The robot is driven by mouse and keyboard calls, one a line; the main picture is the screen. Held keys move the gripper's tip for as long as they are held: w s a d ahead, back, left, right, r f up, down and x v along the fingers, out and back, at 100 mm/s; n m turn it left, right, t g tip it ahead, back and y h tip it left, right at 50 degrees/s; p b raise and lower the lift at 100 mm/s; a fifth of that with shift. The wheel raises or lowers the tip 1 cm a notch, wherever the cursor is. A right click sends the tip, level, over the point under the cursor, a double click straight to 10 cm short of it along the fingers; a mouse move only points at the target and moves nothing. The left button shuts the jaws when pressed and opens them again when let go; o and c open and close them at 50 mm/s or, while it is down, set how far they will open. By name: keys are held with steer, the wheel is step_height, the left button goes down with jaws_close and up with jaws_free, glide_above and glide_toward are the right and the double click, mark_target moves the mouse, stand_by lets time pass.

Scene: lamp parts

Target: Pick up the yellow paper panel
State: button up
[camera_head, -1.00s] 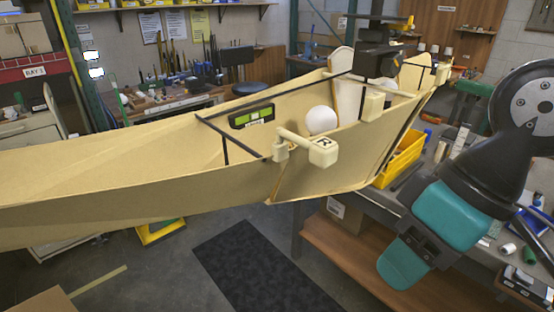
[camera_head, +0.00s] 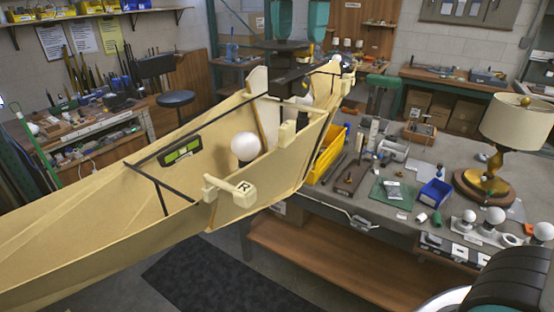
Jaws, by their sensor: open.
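A large pale-yellow, boat-shaped structure of thin panels (camera_head: 110,225) runs from the lower left to the upper middle. It carries dark rods, a green level (camera_head: 180,151), a white ball (camera_head: 245,146) and a cream block marked R (camera_head: 242,189). A yellowish sheet (camera_head: 110,33) hangs on the back wall beside paler sheets. I cannot tell for sure which of these is the yellow paper panel.
A grey workbench (camera_head: 395,208) stands at the right. It bears a yellow bin (camera_head: 328,160), a blue bin (camera_head: 434,194), a lamp with a cream shade (camera_head: 515,122) and several bulbs. A dark mat (camera_head: 200,273) lies on the floor. The boat-shaped structure blocks the near left side.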

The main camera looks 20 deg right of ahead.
steer(key=p, duration=0.2)
glide_toward(291, 121)
step_height(291, 121, down, 5)
steer(key=shift+f+p, duration=1.2)
steer(key=shift+f, duration=1.65)
jaws_close()
